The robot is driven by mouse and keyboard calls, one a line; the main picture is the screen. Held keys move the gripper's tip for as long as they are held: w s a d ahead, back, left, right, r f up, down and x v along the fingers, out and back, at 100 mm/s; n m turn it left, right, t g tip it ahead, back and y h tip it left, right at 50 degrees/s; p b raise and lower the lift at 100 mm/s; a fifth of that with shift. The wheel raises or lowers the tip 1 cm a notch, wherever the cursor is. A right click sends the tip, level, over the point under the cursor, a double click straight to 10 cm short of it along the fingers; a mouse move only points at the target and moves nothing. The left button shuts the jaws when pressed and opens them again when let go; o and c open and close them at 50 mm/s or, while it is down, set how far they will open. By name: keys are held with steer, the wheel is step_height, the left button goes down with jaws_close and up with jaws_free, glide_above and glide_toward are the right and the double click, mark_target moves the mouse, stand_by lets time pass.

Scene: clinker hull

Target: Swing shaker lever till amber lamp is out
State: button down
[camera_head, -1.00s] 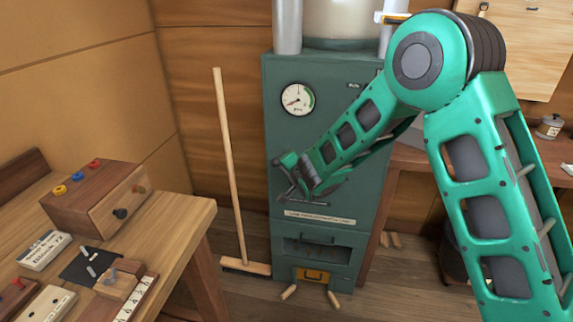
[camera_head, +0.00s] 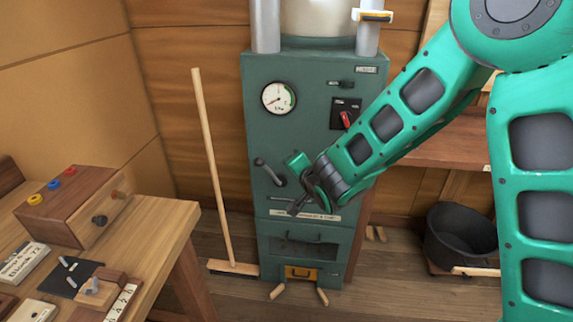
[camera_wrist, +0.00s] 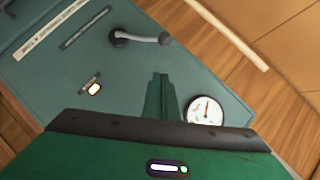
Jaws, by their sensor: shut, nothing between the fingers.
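The shaker lever (camera_head: 270,173) is a grey crank with a dark knob on the green cabinet's front. In the wrist view the lever (camera_wrist: 140,38) is clear, its knob to the right of its pivot. A small bright, whitish lamp (camera_wrist: 94,89) sits beside a little dark label; its amber colour is not clear. It is hidden behind my arm in the head view. My gripper (camera_head: 293,161) is shut and empty, in front of the cabinet just right of the lever, apparently apart from it. Its narrow green finger end also shows in the wrist view (camera_wrist: 160,85).
The cabinet (camera_head: 315,125) carries a gauge (camera_head: 278,98) and a red-handled switch (camera_head: 346,118). A broom (camera_head: 212,165) leans at its left. A workbench (camera_head: 150,232) with a wooden box (camera_head: 72,203) stands at left; a black bucket (camera_head: 460,238) is at right.

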mark_target(262, 166)
stand_by(0.4)
steer(key=c, duration=1.8)
jaws_free()
steer(key=shift+f, duration=0.15)
steer(key=shift+o, duration=1.1)
steer(key=w+a+f+n+t+y, duration=0.1)
steer(key=w+a+f+n+t, duration=0.1)
steer(key=w+a+f+n, duration=0.2)
step_height(262, 166, down, 3)
steer(key=n, duration=0.8)
steer(key=shift+a+t+y, duration=0.2)
steer(key=shift+t+y, duration=0.1)
steer(key=shift+y, duration=0.1)
steer(key=shift+w+a+f+n+y, duration=0.25)
steer(key=shift+w+a+n, duration=0.25)
steer(key=shift+a+n, duration=0.25)
steer(key=shift+w+a+f+n+y, duration=0.1)
steer(key=shift+w+a+n+y, duration=0.15)
steer(key=shift+w+a+n, duration=0.35)
steer(key=shift+x, duration=3.75)
steer(key=shift+a, duration=0.1)
